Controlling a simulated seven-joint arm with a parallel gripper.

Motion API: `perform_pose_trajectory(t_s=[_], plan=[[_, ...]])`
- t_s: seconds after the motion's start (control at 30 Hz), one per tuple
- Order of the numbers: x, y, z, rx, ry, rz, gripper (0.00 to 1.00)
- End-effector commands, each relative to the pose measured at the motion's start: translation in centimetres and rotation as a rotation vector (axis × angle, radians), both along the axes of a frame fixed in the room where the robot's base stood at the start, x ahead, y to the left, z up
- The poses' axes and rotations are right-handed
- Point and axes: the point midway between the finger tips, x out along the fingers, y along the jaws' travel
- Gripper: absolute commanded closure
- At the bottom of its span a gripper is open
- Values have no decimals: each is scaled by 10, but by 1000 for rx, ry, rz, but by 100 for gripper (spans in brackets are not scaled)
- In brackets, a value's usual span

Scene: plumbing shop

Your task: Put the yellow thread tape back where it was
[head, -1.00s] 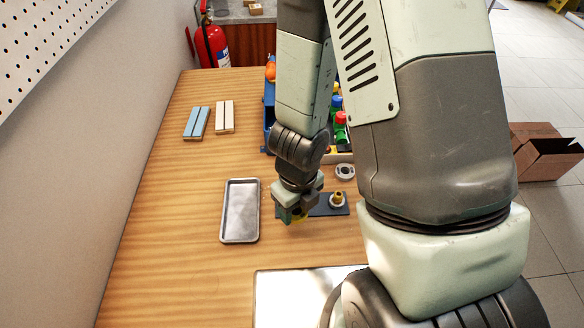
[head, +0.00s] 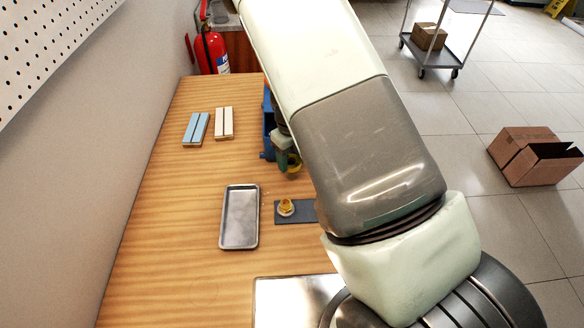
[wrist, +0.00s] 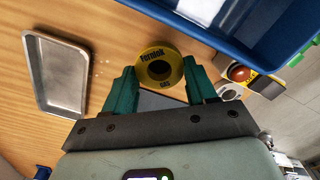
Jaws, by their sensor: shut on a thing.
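The yellow thread tape (wrist: 160,64) is a yellow roll with dark lettering and a dark centre hole. In the wrist view it sits between the two green fingers of my gripper (wrist: 161,82), which is shut on it. In the head view my gripper (head: 287,160) is beside the blue bin (head: 268,128), held above the table, with the yellow tape (head: 295,162) showing at its fingers. The blue bin (wrist: 240,28) also fills the upper right of the wrist view. My arm hides most of the bin in the head view.
A metal tray (head: 240,217) lies left of a dark plate (head: 304,213) bearing a brass fitting (head: 286,206). Blue (head: 195,128) and cream (head: 224,123) blocks lie farther back. A pale ring (wrist: 229,91) sits near the bin. The table's left side is mostly clear.

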Motion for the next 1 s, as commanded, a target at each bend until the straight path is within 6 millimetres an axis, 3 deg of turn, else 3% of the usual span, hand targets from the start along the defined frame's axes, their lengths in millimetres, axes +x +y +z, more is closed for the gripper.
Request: perform_pose_trajectory(t_s=[0.43, 0.8, 0.83, 1.0], plan=[[0, 0, -45, 1, -2, -1, 72], [0, 0, -50, 1, -3, 0, 72], [1, 0, -50, 1, -4, 0, 41], [1, 0, -50, 1, -4, 0, 18]])
